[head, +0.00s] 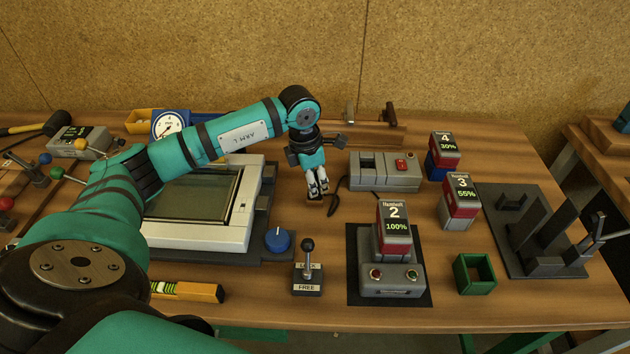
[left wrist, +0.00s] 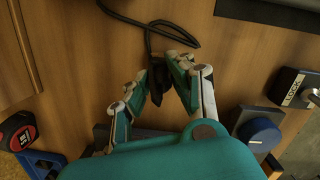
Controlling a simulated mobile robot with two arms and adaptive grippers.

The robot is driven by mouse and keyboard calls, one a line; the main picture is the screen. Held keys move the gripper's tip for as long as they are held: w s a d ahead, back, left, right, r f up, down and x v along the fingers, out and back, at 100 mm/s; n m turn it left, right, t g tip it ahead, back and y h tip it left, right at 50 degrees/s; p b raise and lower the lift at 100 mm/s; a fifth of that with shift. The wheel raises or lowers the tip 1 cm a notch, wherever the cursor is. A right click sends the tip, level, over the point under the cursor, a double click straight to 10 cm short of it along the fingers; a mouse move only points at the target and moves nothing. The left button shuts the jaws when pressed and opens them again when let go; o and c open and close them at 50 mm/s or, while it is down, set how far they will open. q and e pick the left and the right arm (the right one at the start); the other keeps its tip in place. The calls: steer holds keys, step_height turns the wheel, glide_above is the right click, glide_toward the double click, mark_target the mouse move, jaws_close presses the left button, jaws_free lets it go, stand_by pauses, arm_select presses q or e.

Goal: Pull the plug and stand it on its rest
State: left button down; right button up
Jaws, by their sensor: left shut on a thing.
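My left gripper (head: 317,190) is over the middle of the bench, pointing down, with its fingers shut on a small dark plug. In the left wrist view the plug (left wrist: 157,82) sits between the fingers of the left gripper (left wrist: 156,76). A black cord (left wrist: 150,35) runs from it and loops across the wood. In the head view the cord (head: 335,200) curves beside the fingers toward a grey box with a red switch (head: 385,170). The plug is mostly hidden by the fingers in the head view. I cannot make out its rest for certain. My right gripper is not in view.
A white framed glass panel (head: 190,205) lies left of the gripper, with a blue knob (head: 278,240) at its corner. A lever labelled FREE (head: 308,270) stands in front. Numbered blocks (head: 460,200) and a green open box (head: 474,273) are at the right.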

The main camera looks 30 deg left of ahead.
arm_select(q)
steer(key=c, duration=1.1)
jaws_free()
steer(key=shift+r, duration=0.5)
steer(key=r, duration=0.3)
steer(key=s+r, duration=0.1)
steer(key=r, duration=0.3)
steer(key=a+r, duration=0.1)
steer(key=r, duration=0.2)
steer(key=shift+s+r, duration=0.25)
steer(key=shift+r, duration=0.15)
